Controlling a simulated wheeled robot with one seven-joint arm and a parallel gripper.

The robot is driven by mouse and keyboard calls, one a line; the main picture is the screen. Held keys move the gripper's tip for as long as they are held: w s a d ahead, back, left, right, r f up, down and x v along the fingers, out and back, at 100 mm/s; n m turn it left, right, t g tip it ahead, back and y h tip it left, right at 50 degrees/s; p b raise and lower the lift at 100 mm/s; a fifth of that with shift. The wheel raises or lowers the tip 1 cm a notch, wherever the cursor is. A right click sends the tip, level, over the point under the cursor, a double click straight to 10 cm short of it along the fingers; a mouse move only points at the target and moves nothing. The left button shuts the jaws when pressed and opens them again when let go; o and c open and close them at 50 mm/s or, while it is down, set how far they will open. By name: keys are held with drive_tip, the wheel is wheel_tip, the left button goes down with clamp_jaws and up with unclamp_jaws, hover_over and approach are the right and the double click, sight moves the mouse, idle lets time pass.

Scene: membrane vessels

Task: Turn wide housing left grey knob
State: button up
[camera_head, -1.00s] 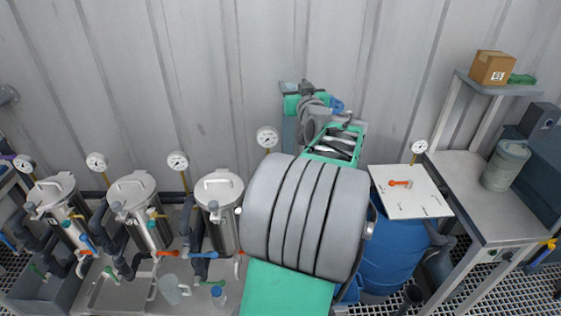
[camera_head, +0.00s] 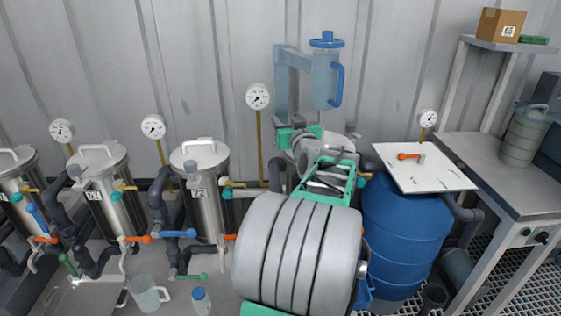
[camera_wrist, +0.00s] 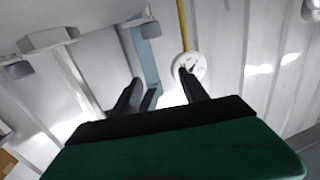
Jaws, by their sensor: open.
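My gripper (camera_wrist: 158,90) is open in the wrist view, with nothing between its two dark fingers. In the head view, its green end (camera_head: 288,137) is beyond my forearm, in front of the wall. I take the wide housing (camera_head: 345,140) to be the pale, rounded vessel mostly hidden behind my wrist. Its pale lid (camera_wrist: 85,12) fills the upper left of the wrist view, with a handle (camera_wrist: 48,39). Two grey knobs show at its rim, one near the fingers (camera_wrist: 150,29) and one farther left (camera_wrist: 18,70). The fingers are apart from both knobs.
Steel vessels (camera_head: 205,200) stand left; a blue barrel (camera_head: 405,240) and worktable (camera_head: 480,170) stand right.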

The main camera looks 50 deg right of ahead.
wheel_tip(320, 180, down, 6)
drive_tip(key=b, duration=0.2)
drive_tip(key=shift+r+b, duration=0.15)
drive_tip(key=shift+b, duration=0.25)
drive_tip(key=x, duration=0.7)
drive_tip(key=shift+w+d+r, duration=0.1)
drive_tip(key=shift+w+d, duration=0.05)
drive_tip(key=shift+w, duration=0.05)
drive_tip(key=shift+c, duration=0.5)
clamp_jaws()
